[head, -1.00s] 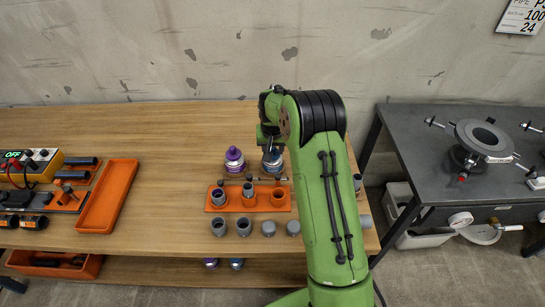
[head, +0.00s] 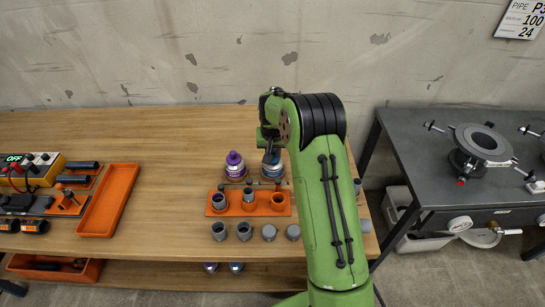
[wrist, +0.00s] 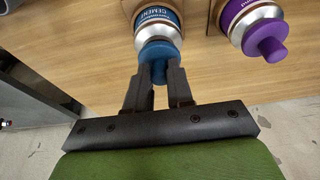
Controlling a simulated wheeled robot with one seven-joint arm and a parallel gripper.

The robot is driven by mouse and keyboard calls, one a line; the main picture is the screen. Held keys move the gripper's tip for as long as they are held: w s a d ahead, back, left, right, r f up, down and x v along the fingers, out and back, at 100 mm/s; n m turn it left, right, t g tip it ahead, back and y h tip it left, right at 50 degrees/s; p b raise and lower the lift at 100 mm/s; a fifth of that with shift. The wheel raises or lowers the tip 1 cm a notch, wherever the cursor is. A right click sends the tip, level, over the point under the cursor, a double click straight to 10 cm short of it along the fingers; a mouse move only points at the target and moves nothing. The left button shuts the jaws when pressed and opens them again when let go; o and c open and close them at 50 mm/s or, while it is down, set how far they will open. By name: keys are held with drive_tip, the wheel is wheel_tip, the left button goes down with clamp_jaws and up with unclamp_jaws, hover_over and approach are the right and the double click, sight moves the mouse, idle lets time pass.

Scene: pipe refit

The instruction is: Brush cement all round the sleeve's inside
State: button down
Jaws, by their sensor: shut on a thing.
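The cement can (wrist: 160,18), silver with a blue label and blue cap (wrist: 158,50), stands on the bench; it also shows in the head view (head: 272,165). My gripper (wrist: 160,72) is shut on the blue cap, which still sits at the can's mouth. In the head view my gripper (head: 270,145) is partly hidden by my arm. A grey sleeve (head: 219,204) with a dark purplish inside stands in the left socket of the orange holder (head: 233,209). Which of the grey fittings is the task's sleeve is hard to tell.
A purple-capped can (head: 235,168) stands just left of the cement can. Several grey fittings (head: 244,232) stand in front of the holder. An orange tray (head: 108,200) and a meter (head: 32,168) are at left. A dark table with a clamp (head: 482,145) stands at right.

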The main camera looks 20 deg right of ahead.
drive_tip(key=shift+r+p, duration=2.5)
drive_tip(key=shift+r, duration=1.3)
wheel_tip(320, 180, up, 2)
drive_tip(key=shift+p, duration=0.75)
